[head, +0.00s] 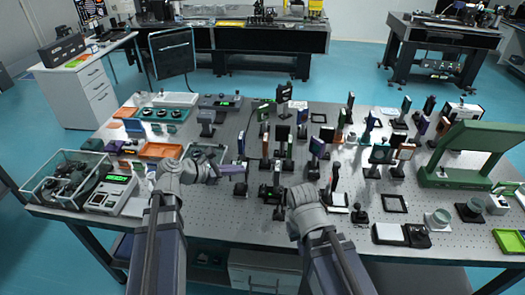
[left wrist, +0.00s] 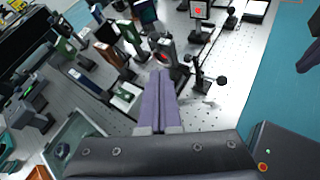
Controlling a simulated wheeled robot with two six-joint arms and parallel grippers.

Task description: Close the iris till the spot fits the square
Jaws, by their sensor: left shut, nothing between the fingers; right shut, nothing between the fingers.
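My left gripper (head: 244,168) has its purple fingers together and empty. In the left wrist view the closed fingertips (left wrist: 161,72) point at a dark round mount (left wrist: 163,48), which looks like the iris. Whether they touch its lever I cannot tell. A red spot (left wrist: 198,11) shows on a pale, dark-framed screen (left wrist: 199,4) at the top of that view. The square's outline is too small to compare with the spot. My right gripper (head: 334,172) is shut and empty, raised among the front posts at the middle of the table.
Many optic mounts on posts crowd the perforated table (head: 225,205), with several just beyond both grippers. A glass-walled box (head: 65,180) and a grey meter (head: 112,192) stand at the left. A large green frame (head: 468,150) stands at the right.

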